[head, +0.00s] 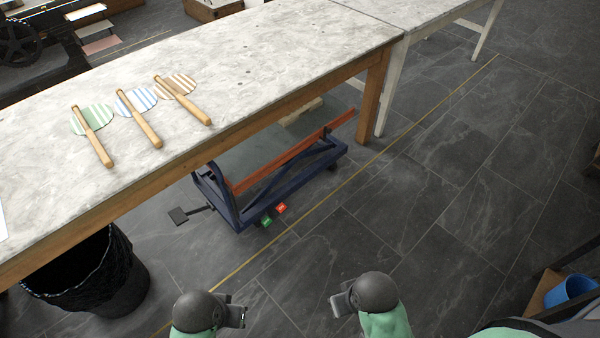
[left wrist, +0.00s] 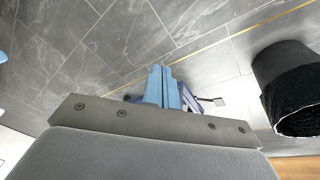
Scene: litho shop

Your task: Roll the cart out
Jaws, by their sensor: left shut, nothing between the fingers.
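The cart (head: 242,213) stands on the floor under the stone-topped table in the head view. It has a dark blue frame, a grey deck, a long orange-red bar, and small green and red tags at its near corner. A dark pedal (head: 178,216) sticks out at its left. In the left wrist view part of its blue frame (left wrist: 190,98) shows behind my fingers. My left gripper (head: 240,315) is low in the head view, apart from the cart; its blue fingers (left wrist: 165,75) are together and empty. My right gripper (head: 340,304) is to its right, also apart from the cart; its fingers are unclear.
The table (head: 240,78) covers part of the cart; its wooden leg (head: 373,98) stands beyond the cart's right end. Three striped paddles lie on top. A black lined bin (head: 125,285) stands left. A yellow floor line runs past the cart. The floor at right is mostly clear.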

